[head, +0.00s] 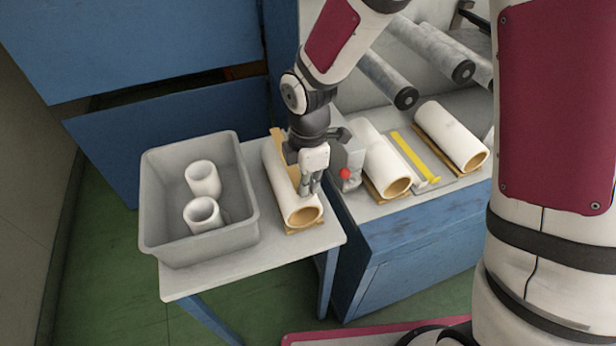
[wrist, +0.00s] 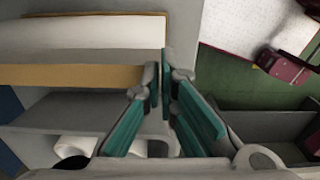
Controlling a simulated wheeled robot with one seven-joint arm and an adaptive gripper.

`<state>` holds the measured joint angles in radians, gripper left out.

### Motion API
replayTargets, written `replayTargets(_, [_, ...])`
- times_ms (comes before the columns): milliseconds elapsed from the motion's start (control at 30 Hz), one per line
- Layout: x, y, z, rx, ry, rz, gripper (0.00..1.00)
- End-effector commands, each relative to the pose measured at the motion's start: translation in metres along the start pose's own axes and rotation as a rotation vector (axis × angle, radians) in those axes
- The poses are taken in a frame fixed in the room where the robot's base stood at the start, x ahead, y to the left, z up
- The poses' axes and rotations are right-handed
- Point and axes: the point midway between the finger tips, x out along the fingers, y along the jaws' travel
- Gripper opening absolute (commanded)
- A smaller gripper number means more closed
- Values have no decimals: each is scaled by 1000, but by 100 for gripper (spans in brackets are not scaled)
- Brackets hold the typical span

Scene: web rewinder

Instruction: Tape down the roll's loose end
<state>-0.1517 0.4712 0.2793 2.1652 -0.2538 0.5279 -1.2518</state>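A white roll (head: 283,180) with a tan core lies on a tan cradle on the small grey table in the head view. My gripper (head: 311,194) points down at this roll's right side, near its front end. Its teal-padded fingers (wrist: 165,80) are together in the wrist view, with nothing visible between them. I cannot tell whether they touch the roll. A white surface with a tan edge (wrist: 70,75) fills the wrist view's upper left. A grey box with a red knob (head: 345,174) stands just right of my gripper. I cannot make out a loose end or a piece of tape.
A grey bin (head: 154,215) with two short white cores stands left of the roll. Two more white rolls (head: 382,160) (head: 450,135) lie on the blue machine's top, with a yellow strip (head: 412,157) between them. Grey rollers (head: 430,48) hang behind. Green floor (head: 110,290) lies in front.

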Motion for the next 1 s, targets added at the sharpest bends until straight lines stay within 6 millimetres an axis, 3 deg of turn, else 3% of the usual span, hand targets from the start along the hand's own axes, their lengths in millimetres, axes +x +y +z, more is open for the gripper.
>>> replayTargets(500, [27, 0, 0, -1, 0, -1, 0])
replayTargets(1000, [31, -1, 0, 0, 0, 0, 0])
